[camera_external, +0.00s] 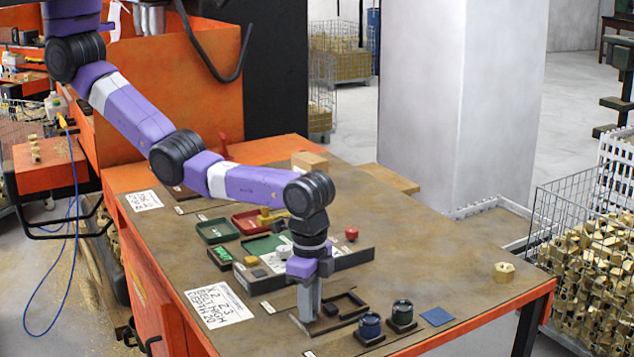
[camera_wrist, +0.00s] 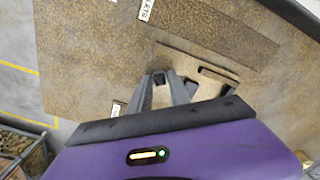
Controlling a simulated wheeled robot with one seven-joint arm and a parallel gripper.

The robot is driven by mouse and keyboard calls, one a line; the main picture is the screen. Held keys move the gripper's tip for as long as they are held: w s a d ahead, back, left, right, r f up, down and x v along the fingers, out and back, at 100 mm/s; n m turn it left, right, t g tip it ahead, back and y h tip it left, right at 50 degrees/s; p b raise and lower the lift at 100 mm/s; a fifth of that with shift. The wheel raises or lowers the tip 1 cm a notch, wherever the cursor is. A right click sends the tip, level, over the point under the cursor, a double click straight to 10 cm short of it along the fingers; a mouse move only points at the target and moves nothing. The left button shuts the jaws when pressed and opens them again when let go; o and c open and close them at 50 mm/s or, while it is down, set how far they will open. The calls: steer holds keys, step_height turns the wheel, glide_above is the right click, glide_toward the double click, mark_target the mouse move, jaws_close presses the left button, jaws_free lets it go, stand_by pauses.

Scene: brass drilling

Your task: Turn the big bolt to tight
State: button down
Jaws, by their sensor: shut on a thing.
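My gripper (camera_external: 309,314) points straight down over a flat fixture plate (camera_external: 339,320) near the front of the workbench. In the wrist view the two grey fingers (camera_wrist: 162,80) close on a small dark piece (camera_wrist: 159,79), which looks like the head of the big bolt. In the outside view the fingers hide this piece. Its shape and how far it is turned cannot be told. Dark raised bars and a small dark block (camera_external: 331,309) are beside the fingers on the plate.
A grey tray (camera_external: 345,262) with parts is behind my gripper. A brass hex piece (camera_external: 503,272) stands at the right, with clear bench around it.

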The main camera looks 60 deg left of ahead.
steer(key=c, duration=1.2)
jaws_free()
steer(key=shift+r+b, duration=0.35)
steer(key=shift+r, duration=3.6)
